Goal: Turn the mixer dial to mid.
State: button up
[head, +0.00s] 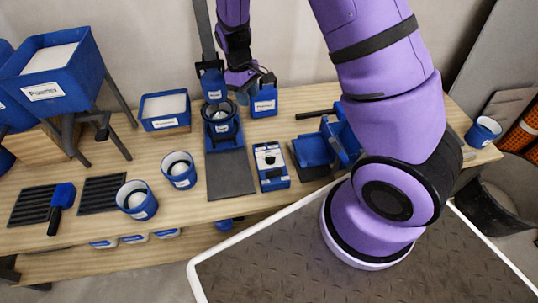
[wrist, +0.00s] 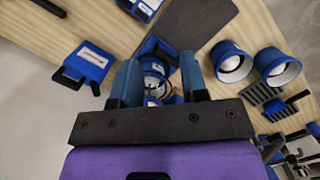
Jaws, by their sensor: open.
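Part of the mixer with a round, ring-like opening (wrist: 153,84) shows past that gap; nothing is clearly held. A blue box with a small black knob (head: 269,160) stands right of the mixer base. I cannot make out the dial's setting.
A blue labelled container (head: 264,102) stands close to my gripper's right. A white-filled tray (head: 165,110) lies left of the mixer. Two blue cups (head: 136,200) (head: 179,170) stand front left. A dark mat (head: 230,175) lies before the mixer.

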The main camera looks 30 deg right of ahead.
aim_at(270, 156)
jog(key=s+d+f, duration=0.1)
jog(key=f, duration=0.8)
jog(key=s+d+f+n+g+h, duration=0.1)
jog(key=s+d+f, duration=0.1)
jog(key=f, duration=0.7)
jog(key=s+d+f+n+h, duration=0.1)
jog(key=f, duration=0.8)
jog(key=shift+s+d+f, duration=0.1)
jog(key=shift+s+d, duration=0.15)
jog(key=shift+s, duration=0.05)
grip_shut()
